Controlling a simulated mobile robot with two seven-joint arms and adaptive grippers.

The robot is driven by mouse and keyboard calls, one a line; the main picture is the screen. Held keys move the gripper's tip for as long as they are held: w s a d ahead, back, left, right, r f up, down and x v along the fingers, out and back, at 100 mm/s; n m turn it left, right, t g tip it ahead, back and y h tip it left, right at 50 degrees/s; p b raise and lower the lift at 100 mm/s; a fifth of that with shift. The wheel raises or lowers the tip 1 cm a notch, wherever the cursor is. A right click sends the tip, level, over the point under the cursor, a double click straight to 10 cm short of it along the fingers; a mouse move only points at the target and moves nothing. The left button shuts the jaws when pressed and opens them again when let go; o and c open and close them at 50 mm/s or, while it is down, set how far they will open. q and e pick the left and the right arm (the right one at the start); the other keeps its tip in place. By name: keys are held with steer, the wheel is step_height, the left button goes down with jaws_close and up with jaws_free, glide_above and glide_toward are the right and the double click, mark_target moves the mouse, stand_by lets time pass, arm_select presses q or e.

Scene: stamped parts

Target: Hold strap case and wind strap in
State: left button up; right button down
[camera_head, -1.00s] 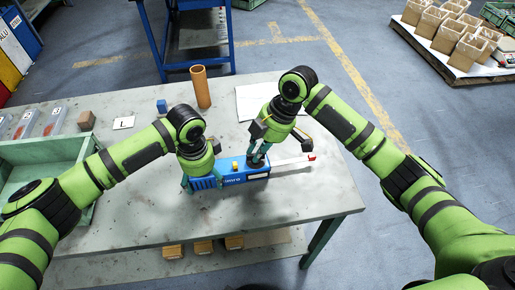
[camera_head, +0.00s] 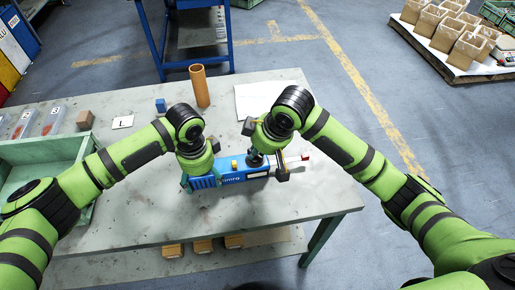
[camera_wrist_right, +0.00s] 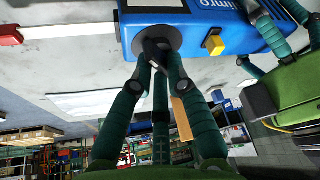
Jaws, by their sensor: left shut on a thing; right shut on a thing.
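The blue strap case (camera_head: 233,177) lies on the grey table, with a yellow button on it. It also shows at the top of the right wrist view (camera_wrist_right: 200,30). A pale strap (camera_head: 292,161) with a red end (camera_head: 305,156) sticks out of its right side; the strap is at the upper left of the right wrist view (camera_wrist_right: 60,28). My left gripper (camera_head: 200,184) is shut on the left end of the case. My right gripper (camera_head: 258,160) is shut on the dark round crank knob (camera_wrist_right: 156,45) at the case's right part, its fingers meeting there.
An orange-brown tube (camera_head: 199,86) stands behind the case. A white sheet (camera_head: 255,100) lies at the back right. A green crate (camera_head: 40,160) stands at the left. A small blue block (camera_head: 161,105), a brown block (camera_head: 85,120) and an L card (camera_head: 122,122) lie at the back left.

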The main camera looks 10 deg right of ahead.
steer(key=m, duration=0.2)
steer(key=m+h, duration=0.1)
steer(key=shift+s+a+f+m+t, duration=0.1)
steer(key=shift+s+m+t, duration=0.05)
steer(key=shift+m+t, duration=0.2)
steer(key=m+h, duration=0.1)
steer(key=m, duration=0.2)
steer(key=shift+a+m+h, duration=0.1)
steer(key=shift+m+h, duration=0.2)
steer(key=shift+m, duration=0.05)
steer(key=m+h, duration=0.2)
steer(key=m, duration=0.3)
steer(key=shift+s, duration=0.1)
steer(key=shift+a+r+m+h, duration=0.2)
steer(key=shift+m+h, duration=0.1)
steer(key=shift+m, duration=0.7)
steer(key=shift+f+m, duration=0.1)
steer(key=shift+m, duration=0.2)
steer(key=c, duration=1.2)
jaws_free()
